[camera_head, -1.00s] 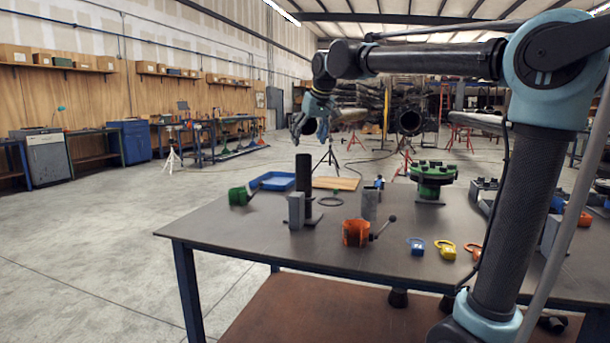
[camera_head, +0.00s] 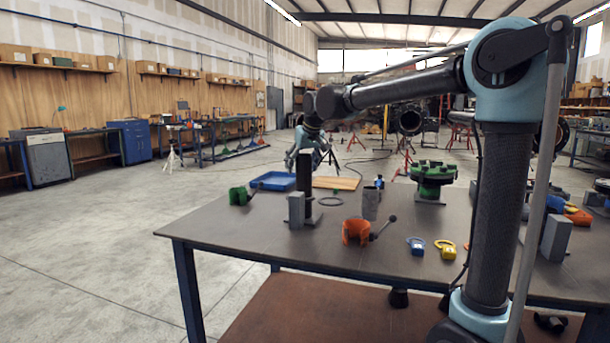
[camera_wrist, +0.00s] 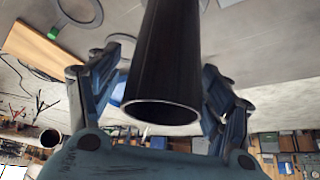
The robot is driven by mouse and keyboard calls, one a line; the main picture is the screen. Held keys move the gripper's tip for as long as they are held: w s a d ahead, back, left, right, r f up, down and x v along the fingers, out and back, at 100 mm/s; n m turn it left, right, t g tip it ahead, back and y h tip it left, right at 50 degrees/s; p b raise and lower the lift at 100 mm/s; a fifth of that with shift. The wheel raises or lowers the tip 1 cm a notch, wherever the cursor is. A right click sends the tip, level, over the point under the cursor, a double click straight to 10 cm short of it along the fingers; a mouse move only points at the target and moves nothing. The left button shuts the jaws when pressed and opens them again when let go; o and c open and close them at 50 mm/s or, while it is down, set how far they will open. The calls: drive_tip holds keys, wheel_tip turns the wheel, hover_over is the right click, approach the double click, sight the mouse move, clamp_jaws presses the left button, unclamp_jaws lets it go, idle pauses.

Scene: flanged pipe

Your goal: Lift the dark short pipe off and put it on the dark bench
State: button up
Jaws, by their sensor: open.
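The dark short pipe (camera_head: 304,178) stands upright near the left part of the dark bench (camera_head: 240,250). In the wrist view the pipe (camera_wrist: 170,60) fills the middle, with its open end towards the camera. My gripper (camera_head: 306,158) is at the top of the pipe in the head view. In the wrist view its open fingers (camera_wrist: 165,95) lie on both sides of the pipe, with a gap visible on the left. I cannot tell whether the right finger touches it. The pipe's foot is partly hidden behind a grey block (camera_head: 296,209).
Around the pipe are a blue tray (camera_head: 273,181), a wooden board (camera_head: 336,183), a flat ring (camera_head: 331,201), a green clamp (camera_head: 239,196), an orange clamp (camera_head: 356,232) and a grey cylinder (camera_head: 370,204). A green flange (camera_head: 433,180) stands farther right. The bench's front left is clear.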

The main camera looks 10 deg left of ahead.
drive_tip(key=shift+w+a+f, duration=0.1)
drive_tip(key=shift+f, duration=0.15)
drive_tip(key=c, duration=1.5)
wheel_tip(320, 180, up, 10)
drive_tip(key=shift+r, duration=0.1)
drive_tip(key=shift+r, duration=2.45)
